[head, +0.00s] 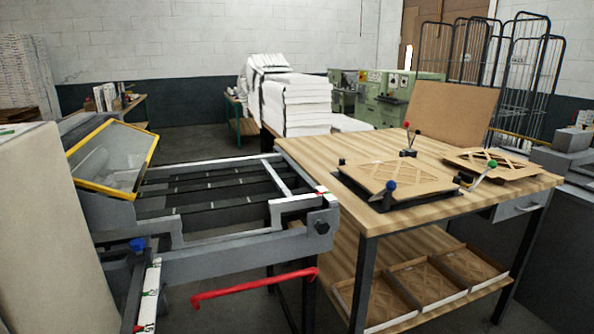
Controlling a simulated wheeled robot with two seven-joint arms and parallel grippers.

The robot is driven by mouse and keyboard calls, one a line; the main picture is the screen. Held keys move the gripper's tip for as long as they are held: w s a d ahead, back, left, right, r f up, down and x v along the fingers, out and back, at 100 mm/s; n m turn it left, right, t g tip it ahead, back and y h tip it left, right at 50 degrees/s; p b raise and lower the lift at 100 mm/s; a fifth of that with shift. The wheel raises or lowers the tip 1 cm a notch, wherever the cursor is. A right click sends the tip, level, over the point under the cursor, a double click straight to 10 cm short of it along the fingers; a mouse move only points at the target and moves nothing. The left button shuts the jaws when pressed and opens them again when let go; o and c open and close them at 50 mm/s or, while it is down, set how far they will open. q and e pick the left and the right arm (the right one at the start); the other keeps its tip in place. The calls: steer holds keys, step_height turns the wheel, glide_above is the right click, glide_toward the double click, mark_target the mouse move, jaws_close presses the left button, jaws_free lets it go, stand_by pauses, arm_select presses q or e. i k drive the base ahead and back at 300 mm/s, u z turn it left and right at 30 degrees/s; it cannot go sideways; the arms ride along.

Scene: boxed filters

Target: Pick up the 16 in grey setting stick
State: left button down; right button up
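A narrow pale grey-white stick (150,292) stands near upright at the lower left of the head view. Neither of my grippers shows in this view.
The grey machine (215,267) has a yellow-framed clear guard (112,158) and a red bar (255,287) at its front. A wooden table (440,200) on the right holds cardboard pieces and coloured-knob levers. A large beige panel (50,235) blocks the left.

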mark_target(281, 187)
steer(key=u, duration=0.05)
steer(key=i, duration=0.4)
steer(key=u, duration=0.5)
steer(key=k, duration=0.95)
steer(key=z, duration=0.5)
steer(key=i, duration=1.05)
steer(key=u, duration=0.15)
